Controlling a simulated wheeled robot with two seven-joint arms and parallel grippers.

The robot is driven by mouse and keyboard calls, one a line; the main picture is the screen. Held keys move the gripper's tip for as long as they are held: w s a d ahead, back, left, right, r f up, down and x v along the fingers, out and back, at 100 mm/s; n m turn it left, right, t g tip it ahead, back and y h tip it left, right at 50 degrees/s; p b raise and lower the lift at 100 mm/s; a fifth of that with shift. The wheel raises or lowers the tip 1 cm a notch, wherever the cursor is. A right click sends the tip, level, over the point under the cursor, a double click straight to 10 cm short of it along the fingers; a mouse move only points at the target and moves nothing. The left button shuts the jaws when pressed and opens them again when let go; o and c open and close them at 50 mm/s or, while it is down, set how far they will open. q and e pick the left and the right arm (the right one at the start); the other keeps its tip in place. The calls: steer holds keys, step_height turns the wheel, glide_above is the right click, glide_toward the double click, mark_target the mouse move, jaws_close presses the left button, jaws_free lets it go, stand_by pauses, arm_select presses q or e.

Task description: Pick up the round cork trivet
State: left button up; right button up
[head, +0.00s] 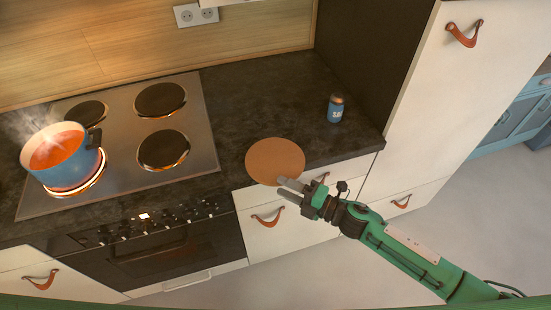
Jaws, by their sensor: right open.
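The round cork trivet (274,160) lies flat on the dark countertop, right of the stove and close to the counter's front edge. My right gripper (284,189) is at the trivet's front right edge, its fingers pointing left toward it. The fingers are open, with a gap between the two tips. From this view I cannot tell whether a finger touches the trivet or only overlaps its rim. My left gripper is not in view.
A steaming blue pot (70,172) with red contents stands on a glowing burner of the stove (122,190). A small blue jar (336,108) stands behind and right of the trivet. A tall white cabinet (425,110) rises at the right. Counter (250,105) behind the trivet is clear.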

mark_target(272, 179)
steer(key=x, duration=0.1)
steer(key=p+x, duration=0.1)
steer(key=x, duration=0.2)
steer(key=shift+r, duration=0.3)
steer(key=shift+w+a+f, duration=0.1)
steer(key=shift+w+a, duration=0.05)
steer(key=shift+a, duration=0.15)
jaws_close()
